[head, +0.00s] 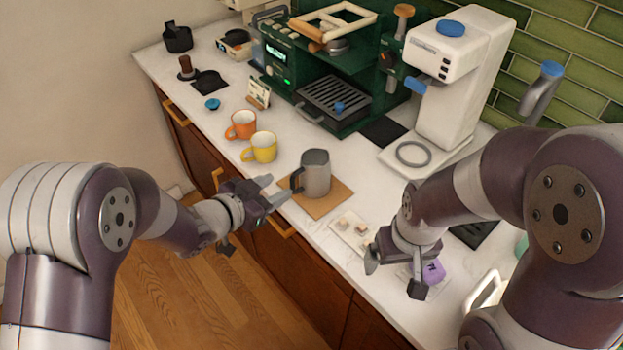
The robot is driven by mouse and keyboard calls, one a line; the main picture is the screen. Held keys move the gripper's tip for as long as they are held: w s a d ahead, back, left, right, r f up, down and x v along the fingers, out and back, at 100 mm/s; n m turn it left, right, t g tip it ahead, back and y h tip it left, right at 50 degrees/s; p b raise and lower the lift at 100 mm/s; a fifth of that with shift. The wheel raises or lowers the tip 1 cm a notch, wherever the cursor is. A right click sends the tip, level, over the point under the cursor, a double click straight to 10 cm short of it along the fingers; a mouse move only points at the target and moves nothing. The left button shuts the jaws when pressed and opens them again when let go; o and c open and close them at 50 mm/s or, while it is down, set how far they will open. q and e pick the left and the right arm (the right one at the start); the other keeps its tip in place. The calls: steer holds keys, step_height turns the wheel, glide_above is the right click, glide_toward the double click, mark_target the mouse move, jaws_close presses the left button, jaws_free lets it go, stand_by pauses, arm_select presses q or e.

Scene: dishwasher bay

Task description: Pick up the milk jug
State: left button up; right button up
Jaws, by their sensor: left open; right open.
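The milk jug (316,174) is a grey metal pitcher standing upright on a brown square mat (322,206) near the counter's front edge. Its dark handle is on its left side, towards my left gripper. My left gripper (272,190) is open, with its fingers close to the handle. I cannot tell whether a finger touches the handle. My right gripper (392,278) is open and empty, above the counter front to the right of the jug.
Orange (241,125) and yellow (262,147) mugs stand left of the jug. A green espresso machine (335,85) and a white grinder (450,85) stand behind. A small white tray (351,232) lies right of the mat. A purple item (433,271) is beside my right gripper.

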mark_target(292, 179)
arm_select(q)
steer(key=x, duration=0.6)
steer(key=shift+w+f+p, duration=0.15)
steer(key=shift+w+p, duration=0.15)
steer(key=shift+p, duration=0.1)
steer(key=shift+s, duration=0.15)
jaws_close()
stand_by(0.7)
